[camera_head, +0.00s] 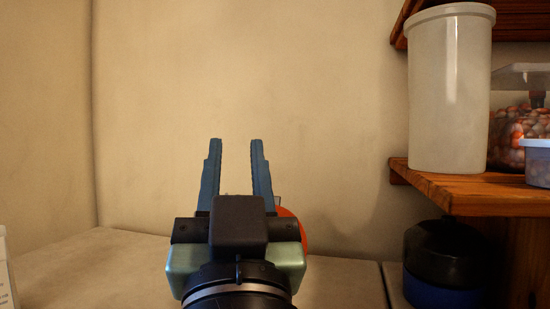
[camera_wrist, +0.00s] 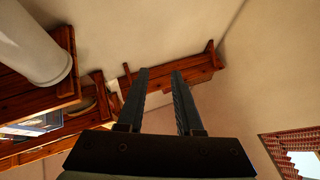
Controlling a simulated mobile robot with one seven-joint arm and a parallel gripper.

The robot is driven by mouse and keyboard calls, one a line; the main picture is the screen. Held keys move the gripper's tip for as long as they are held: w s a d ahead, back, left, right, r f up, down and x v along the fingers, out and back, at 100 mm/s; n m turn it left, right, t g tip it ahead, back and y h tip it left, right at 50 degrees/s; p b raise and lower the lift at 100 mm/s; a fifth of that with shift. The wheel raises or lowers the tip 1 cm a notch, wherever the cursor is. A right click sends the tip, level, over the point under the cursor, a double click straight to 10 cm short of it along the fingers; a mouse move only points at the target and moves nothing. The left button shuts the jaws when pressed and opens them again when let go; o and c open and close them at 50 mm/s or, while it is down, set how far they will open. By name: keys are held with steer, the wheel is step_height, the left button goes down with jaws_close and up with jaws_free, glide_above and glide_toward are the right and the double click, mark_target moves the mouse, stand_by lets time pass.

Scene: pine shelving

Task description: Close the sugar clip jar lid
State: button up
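My gripper (camera_head: 236,146) points up and away in the head view, in front of the bare wall. Its two fingers stand apart with nothing between them; the wrist view (camera_wrist: 160,73) shows the same empty gap. Just behind its right side, an orange-red rounded thing (camera_head: 293,232) shows partly above the counter. My gripper hides most of it, and I cannot tell whether it is part of the sugar clip jar. No clip jar or lid shows clearly in either view.
A tall whitish container (camera_head: 448,95) stands on the wooden shelf (camera_head: 470,192) at right, beside clear tubs (camera_head: 518,130). A dark round pot (camera_head: 443,262) with a blue base sits below. The counter (camera_head: 95,268) at left is mostly clear.

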steer(key=w+a+r+g+p, duration=0.1)
steer(key=w+p, duration=0.1)
steer(key=w, duration=0.1)
steer(key=w+a+r+g+y+p, duration=0.1)
steer(key=w+a+g+p, duration=0.1)
steer(key=w+p, duration=0.1)
steer(key=w+a+r+g+p, duration=0.1)
steer(key=w+a+p, duration=0.1)
steer(key=w, duration=0.1)
steer(key=shift+a+r+n+g+y+p, duration=0.1)
steer(key=shift+r+n+g+y+p, duration=0.2)
steer(key=shift+g+y+p, duration=0.1)
jaws_close()
steer(key=w+a+g+p, duration=0.3)
steer(key=w+g+p, duration=0.3)
steer(key=p, duration=0.4)
steer(key=s+d+m+g+h+p, duration=0.3)
steer(key=d+m+g+h+p, duration=0.25)
steer(key=d+g+p, duration=0.85)
step_height(320, 180, down, 8)
steer(key=a+t+p, duration=0.2)
steer(key=t+p, duration=0.2)
steer(key=p, duration=0.3)
steer(key=shift+h, duration=0.45)
